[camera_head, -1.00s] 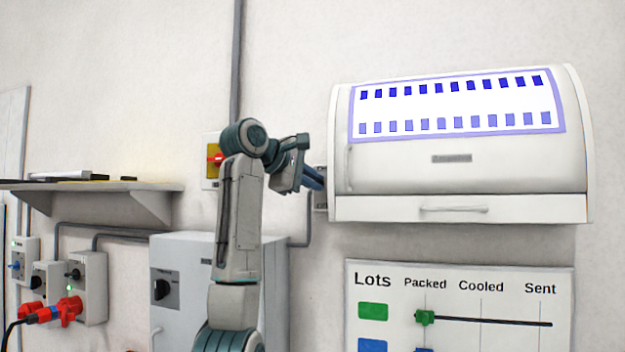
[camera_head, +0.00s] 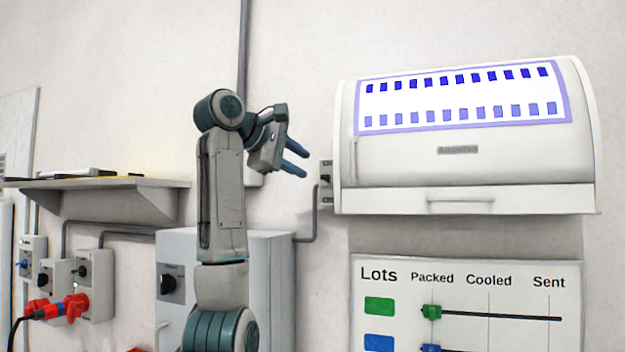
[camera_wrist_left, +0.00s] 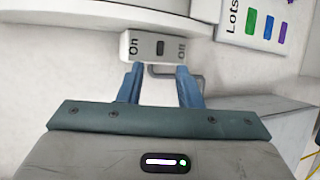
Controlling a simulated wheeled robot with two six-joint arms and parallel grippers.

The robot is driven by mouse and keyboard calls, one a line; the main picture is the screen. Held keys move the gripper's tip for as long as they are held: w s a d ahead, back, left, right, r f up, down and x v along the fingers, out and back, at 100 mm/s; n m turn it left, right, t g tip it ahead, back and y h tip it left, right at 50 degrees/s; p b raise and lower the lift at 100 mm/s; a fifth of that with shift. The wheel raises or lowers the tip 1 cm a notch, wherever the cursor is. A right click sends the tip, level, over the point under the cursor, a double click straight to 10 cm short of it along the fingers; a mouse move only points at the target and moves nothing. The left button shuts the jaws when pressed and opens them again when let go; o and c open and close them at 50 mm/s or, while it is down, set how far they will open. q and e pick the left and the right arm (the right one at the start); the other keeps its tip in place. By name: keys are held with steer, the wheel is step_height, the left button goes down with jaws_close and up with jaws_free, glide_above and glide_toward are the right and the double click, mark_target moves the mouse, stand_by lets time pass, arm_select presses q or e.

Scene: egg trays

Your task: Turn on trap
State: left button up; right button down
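The trap (camera_head: 460,165) is a white wall-mounted housing with a panel of blue-violet squares. Its apparent switch box (camera_head: 326,183) sits on the wall at its lower left. I cannot tell which way the rocker is set. My left gripper (camera_head: 299,161) is open and empty, left of the switch box. In the left wrist view its fingers (camera_wrist_left: 160,72) are spread just below the box. My right gripper is out of view.
A grey cabinet (camera_head: 270,270) with a dark knob stands below my left arm. A wall shelf (camera_head: 100,184) and several socket boxes are at the left. A Lots board (camera_head: 530,277) hangs below the trap. A conduit (camera_head: 316,215) runs down from the switch box.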

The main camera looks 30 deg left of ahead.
arm_select(q)
steer(key=v, duration=0.4)
steer(key=shift+b, duration=0.4)
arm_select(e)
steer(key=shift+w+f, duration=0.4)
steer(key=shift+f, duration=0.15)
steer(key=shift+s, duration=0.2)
